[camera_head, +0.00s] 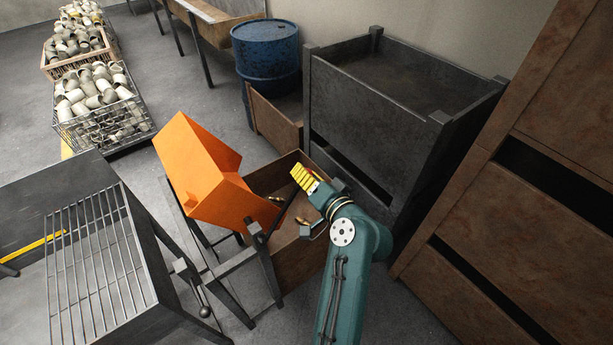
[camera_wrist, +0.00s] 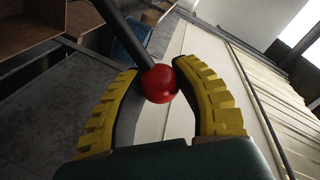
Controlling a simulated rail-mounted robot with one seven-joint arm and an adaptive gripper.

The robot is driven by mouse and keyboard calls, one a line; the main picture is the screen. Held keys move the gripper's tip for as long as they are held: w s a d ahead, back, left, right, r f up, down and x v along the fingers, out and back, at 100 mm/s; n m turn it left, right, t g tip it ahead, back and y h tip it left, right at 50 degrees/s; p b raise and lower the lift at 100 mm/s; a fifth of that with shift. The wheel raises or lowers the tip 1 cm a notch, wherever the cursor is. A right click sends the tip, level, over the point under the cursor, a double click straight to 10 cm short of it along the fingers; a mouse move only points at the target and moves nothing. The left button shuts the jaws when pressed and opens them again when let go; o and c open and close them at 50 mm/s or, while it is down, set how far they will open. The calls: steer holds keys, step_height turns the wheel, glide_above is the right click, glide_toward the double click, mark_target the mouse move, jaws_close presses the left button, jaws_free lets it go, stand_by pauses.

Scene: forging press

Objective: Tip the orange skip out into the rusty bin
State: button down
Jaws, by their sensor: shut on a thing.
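The orange skip (camera_head: 198,172) is steeply tilted on its dark stand, its lower end over the rusty bin (camera_head: 300,262). A few small brass-coloured pieces (camera_head: 303,221) show at the bin. The skip's inside is hidden. My gripper (camera_head: 299,175), with yellow ribbed fingers, is above the bin, right of the skip. In the wrist view it is shut around a red ball knob (camera_wrist: 159,84) on the end of a dark rod (camera_wrist: 123,36). In the head view a dark bar (camera_head: 282,213) slants from near my gripper down towards the skip's stand; the knob is hidden there.
A large dark metal crate (camera_head: 375,125) stands close behind the bin, with a blue drum (camera_head: 266,55) behind left. A dark table with a grille (camera_head: 95,262) is at left. Baskets of metal parts (camera_head: 97,95) stand at the back left. A brown cabinet (camera_head: 500,225) is at right.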

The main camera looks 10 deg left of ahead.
steer(key=shift+d+f, duration=0.2)
steer(key=shift+f, duration=0.05)
steer(key=c, duration=1.2)
jaws_free()
steer(key=o, duration=0.5)
steer(key=shift+w+d, duration=0.15)
steer(key=shift+o, duration=0.2)
steer(key=shift+r, duration=0.1)
steer(key=v, duration=1.2)
